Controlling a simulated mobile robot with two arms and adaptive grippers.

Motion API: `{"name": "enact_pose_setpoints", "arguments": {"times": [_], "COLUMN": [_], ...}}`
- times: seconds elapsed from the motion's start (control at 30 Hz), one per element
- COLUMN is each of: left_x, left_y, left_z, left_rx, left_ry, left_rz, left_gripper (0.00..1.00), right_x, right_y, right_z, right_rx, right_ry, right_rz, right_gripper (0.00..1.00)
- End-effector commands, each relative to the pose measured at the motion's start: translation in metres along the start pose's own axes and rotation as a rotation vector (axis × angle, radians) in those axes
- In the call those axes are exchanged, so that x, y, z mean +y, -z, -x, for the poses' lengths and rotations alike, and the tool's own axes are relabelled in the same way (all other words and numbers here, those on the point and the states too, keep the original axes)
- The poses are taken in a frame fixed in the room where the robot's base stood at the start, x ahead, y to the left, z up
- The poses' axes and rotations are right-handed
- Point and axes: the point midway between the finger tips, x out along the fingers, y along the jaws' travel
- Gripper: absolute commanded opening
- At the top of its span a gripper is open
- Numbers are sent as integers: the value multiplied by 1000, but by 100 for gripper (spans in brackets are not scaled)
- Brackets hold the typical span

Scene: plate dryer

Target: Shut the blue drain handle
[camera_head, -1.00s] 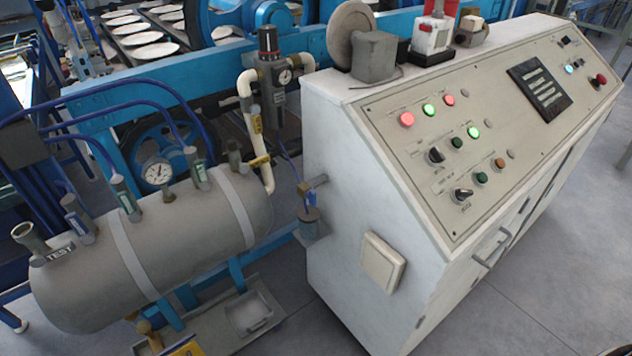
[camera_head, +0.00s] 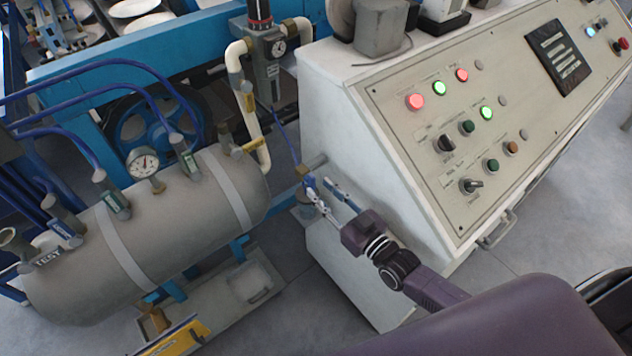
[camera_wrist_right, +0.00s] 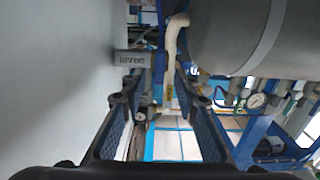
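The small blue drain handle (camera_head: 310,182) sits on a valve at the left side of the white control cabinet (camera_head: 345,130). In the right wrist view, a blue upright piece (camera_wrist_right: 159,62), probably this handle, shows beside a grey pipe stub (camera_wrist_right: 132,59). My right gripper (camera_head: 320,190) has its fingers spread, with the tips close to the handle in the head view. The wrist view shows the open fingers (camera_wrist_right: 160,85) with the blue piece between or beyond their tips. I cannot tell whether they touch it. My left gripper is not in view.
The grey tank (camera_head: 165,225) with a gauge (camera_head: 143,162) stands to the left of the valve. A filter unit with white pipe (camera_head: 252,130) stands just behind. The cabinet's side wall is close to my right gripper. Grey floor (camera_head: 310,315) is clear in front.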

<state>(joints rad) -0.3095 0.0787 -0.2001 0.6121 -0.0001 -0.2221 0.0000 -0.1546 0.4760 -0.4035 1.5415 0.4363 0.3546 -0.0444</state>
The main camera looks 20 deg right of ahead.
Motion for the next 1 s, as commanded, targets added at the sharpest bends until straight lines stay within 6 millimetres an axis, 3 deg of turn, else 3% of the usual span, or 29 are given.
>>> {"name": "enact_pose_setpoints", "arguments": {"times": [0.2, 0.57, 0.83, 1.0], "left_x": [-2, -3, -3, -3], "left_y": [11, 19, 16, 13], "left_z": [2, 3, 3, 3], "left_rx": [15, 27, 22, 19], "left_ry": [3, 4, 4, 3], "left_rz": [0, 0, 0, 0], "left_gripper": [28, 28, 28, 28], "right_x": [0, 0, 0, 0], "right_y": [0, -1, -1, 0], "right_z": [-25, -31, -31, -31], "right_rx": [-1, -2, -2, -1], "right_ry": [-1, -1, -1, -1], "right_rz": [0, 0, 0, 0], "right_gripper": [28, 28, 2, 0]}}
